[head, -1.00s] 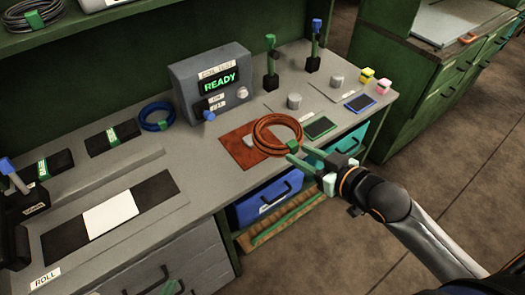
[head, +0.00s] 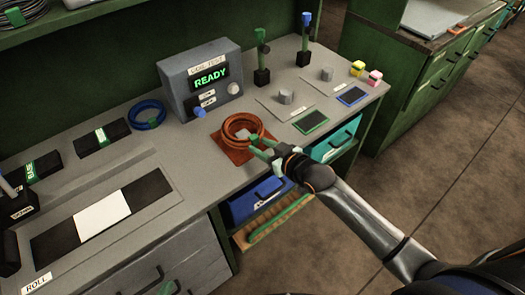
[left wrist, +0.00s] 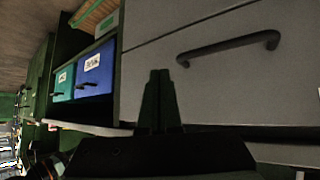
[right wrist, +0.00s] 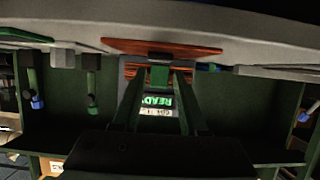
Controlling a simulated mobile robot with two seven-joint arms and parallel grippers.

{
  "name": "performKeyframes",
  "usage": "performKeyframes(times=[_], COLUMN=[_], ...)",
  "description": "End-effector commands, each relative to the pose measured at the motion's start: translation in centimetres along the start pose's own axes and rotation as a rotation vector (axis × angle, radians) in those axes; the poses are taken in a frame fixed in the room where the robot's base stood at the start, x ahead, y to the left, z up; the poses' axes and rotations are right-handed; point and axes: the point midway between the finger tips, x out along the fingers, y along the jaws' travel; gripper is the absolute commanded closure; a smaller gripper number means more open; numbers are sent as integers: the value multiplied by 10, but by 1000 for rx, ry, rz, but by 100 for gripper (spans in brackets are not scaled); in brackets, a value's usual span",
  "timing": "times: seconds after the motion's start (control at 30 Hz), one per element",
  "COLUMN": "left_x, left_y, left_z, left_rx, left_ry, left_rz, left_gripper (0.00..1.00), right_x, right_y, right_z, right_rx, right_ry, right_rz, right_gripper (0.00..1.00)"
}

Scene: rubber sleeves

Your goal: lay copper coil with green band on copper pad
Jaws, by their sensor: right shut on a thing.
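The copper coil (head: 229,131) with its green band (head: 254,139) is over the copper pad (head: 240,158), which lies flat on the bench. My right gripper (head: 262,148) is shut on the coil at its band, from the front right. The right wrist view, upside down, shows the band (right wrist: 159,76) between the fingertips and the pad (right wrist: 150,46) close to the coil. I cannot tell whether coil and pad touch. My left gripper (left wrist: 160,102) is shut and empty in the left wrist view, in front of the grey drawers; I cannot make it out in the head view.
The tester box (head: 200,78) showing READY stands behind the pad. A blue coil (head: 147,116) lies to its left. Right of the pad are a green-edged pad (head: 311,122), a blue-edged pad (head: 352,96) and grey cylinders. The blue bin (head: 258,199) sits below the bench edge.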

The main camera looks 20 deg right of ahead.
Motion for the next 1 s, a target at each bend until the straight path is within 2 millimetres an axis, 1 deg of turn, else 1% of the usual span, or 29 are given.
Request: performKeyframes(times=[0.13, 0.53, 0.57, 0.8, 1.0], left_x=[1, 2, 2, 1, 1], left_y=[0, 0, 0, 0, 0], left_z=[1, 2, 2, 1, 1], left_rx=[0, 0, 0, 0, 0], left_ry=[0, 0, 0, 0, 0], left_rz=[0, 0, 0, 0, 0], left_gripper=[100, 100, 100, 100, 100], right_x=[6, 7, 7, 7, 7], right_y=[0, 0, 0, 0, 0], right_z=[11, 16, 19, 19, 19], right_rx=[1, 0, 0, 1, 1], right_ry=[9, 9, -2, -2, -2], right_rz=[0, 0, 0, 0, 0], right_gripper=[100, 100, 54, 28, 28])
